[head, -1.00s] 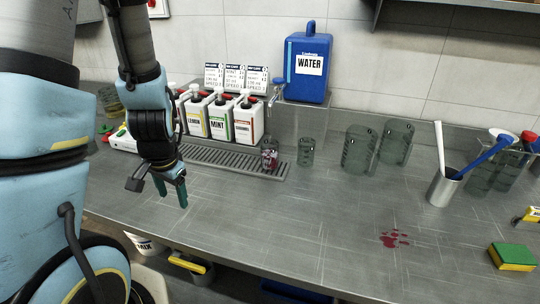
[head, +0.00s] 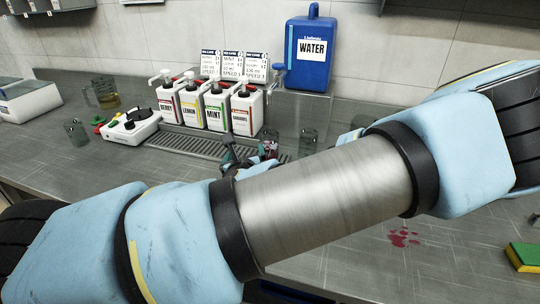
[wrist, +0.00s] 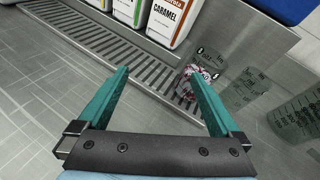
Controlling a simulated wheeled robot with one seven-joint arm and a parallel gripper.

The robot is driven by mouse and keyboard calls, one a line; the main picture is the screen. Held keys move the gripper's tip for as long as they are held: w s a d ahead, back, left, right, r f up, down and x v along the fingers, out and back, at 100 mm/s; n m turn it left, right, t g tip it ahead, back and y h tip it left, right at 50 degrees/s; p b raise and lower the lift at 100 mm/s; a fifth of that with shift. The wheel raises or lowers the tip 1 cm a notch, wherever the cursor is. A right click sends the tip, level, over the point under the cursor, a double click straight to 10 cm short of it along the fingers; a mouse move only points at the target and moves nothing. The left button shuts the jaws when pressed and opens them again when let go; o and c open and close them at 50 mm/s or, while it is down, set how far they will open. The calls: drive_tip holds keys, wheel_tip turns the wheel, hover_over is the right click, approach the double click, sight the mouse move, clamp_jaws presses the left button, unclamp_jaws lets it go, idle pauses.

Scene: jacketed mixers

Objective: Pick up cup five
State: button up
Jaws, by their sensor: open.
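Several clear cups or measuring vessels stand on the counter; I cannot read which is cup five. In the wrist view, a small clear cup with dark red contents (wrist: 191,82) is beside the right finger, at the edge of the drip grating. A second clear cup (wrist: 246,86) stands to its right, and a larger clear vessel (wrist: 299,116) is further right. The red-filled cup (head: 269,149) and second cup (head: 307,142) also show in the head view. My gripper (wrist: 158,72) is open and empty, its teal fingers over the counter and grating. In the head view my arm hides much of the counter.
A drip grating (head: 186,146) runs before the syrup bottles (head: 212,108). A blue water container (head: 308,65) stands behind. Another small clear cup (head: 76,131) is far left, near a white device (head: 131,127). A red spill (head: 403,237) and sponge (head: 523,256) lie at right.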

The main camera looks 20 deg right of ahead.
sight(270, 132)
drive_tip(key=d+m+h, duration=0.1)
drive_tip(key=s+d+r+m+h, duration=0.1)
drive_tip(key=d+m, duration=0.1)
drive_tip(key=s+d+m+h+b, duration=0.1)
drive_tip(key=d, duration=0.1)
drive_tip(key=shift+s+d+r+m, duration=0.1)
drive_tip(key=shift+d+r+m, duration=0.2)
drive_tip(key=shift+m, duration=0.1)
drive_tip(key=shift+d+b, duration=0.15)
drive_tip(key=shift+b, duration=0.15)
drive_tip(key=b+x, duration=0.2)
drive_tip(key=b, duration=0.1)
drive_tip(key=shift+f, duration=0.2)
drive_tip(key=shift+w+d+r, duration=0.1)
drive_tip(key=shift+w+d, duration=0.15)
drive_tip(key=shift+w, duration=0.3)
drive_tip(key=shift+w+d+r, duration=0.1)
drive_tip(key=shift+w+d, duration=0.2)
drive_tip(key=shift+w, duration=0.25)
drive_tip(key=shift+p+x, duration=1.05)
drive_tip(key=shift+x, duration=2.05)
drive_tip(key=shift+a, duration=0.2)
clamp_jaws()
drive_tip(key=shift+r, duration=0.1)
